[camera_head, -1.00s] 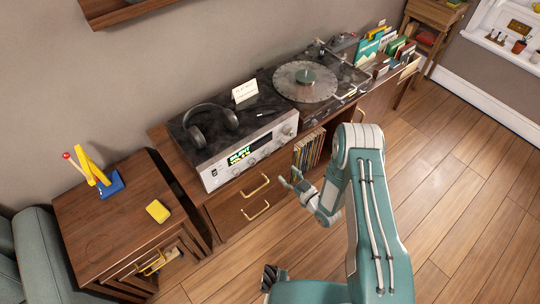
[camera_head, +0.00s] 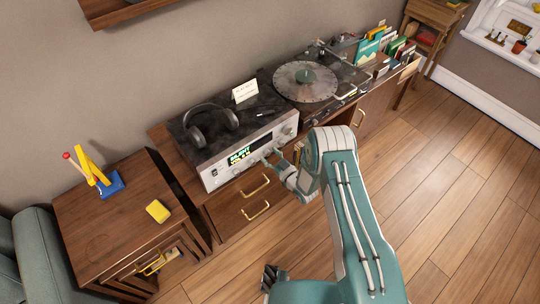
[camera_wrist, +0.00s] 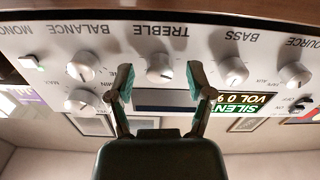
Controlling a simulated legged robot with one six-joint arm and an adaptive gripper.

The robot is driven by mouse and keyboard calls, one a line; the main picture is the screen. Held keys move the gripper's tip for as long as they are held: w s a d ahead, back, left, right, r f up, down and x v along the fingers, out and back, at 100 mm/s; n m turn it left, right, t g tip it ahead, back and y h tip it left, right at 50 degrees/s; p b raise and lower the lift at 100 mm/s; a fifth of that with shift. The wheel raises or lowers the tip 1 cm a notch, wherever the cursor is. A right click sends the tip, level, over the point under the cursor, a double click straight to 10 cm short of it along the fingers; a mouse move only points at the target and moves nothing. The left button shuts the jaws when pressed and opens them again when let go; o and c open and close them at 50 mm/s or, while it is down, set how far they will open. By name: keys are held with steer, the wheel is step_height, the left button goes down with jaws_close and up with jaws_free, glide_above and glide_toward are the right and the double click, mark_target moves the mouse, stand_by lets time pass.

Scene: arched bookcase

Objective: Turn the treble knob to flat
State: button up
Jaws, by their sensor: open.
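The treble knob (camera_wrist: 159,68) is a white knob under the upside-down label TREBLE in the wrist view. It sits on the pale front panel of the receiver (camera_head: 218,176). My gripper (camera_wrist: 160,84) is open in the wrist view, with one finger on each side of the treble knob and the knob between or just beyond the tips. I cannot tell whether the fingers touch it. In the head view my gripper (camera_head: 272,158) is close to the receiver's front, and the treble knob is hard to make out there.
The bass knob (camera_wrist: 233,70) and balance knob (camera_wrist: 83,65) flank the treble knob closely. Headphones (camera_head: 212,122) and a small card (camera_head: 245,91) are on the receiver's top. A turntable (camera_head: 306,82) stands to its right. The floor in front is clear.

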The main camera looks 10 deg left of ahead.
jaws_close()
steer(key=shift+m, duration=0.3)
steer(key=m, duration=0.6)
steer(key=shift+w+m, duration=0.1)
steer(key=shift+m, duration=0.2)
steer(key=m, duration=0.6)
steer(key=shift+w+d, duration=0.1)
steer(key=shift+d, duration=0.05)
steer(key=shift+m, duration=0.4)
jaws_free()
steer(key=shift+f, duration=0.1)
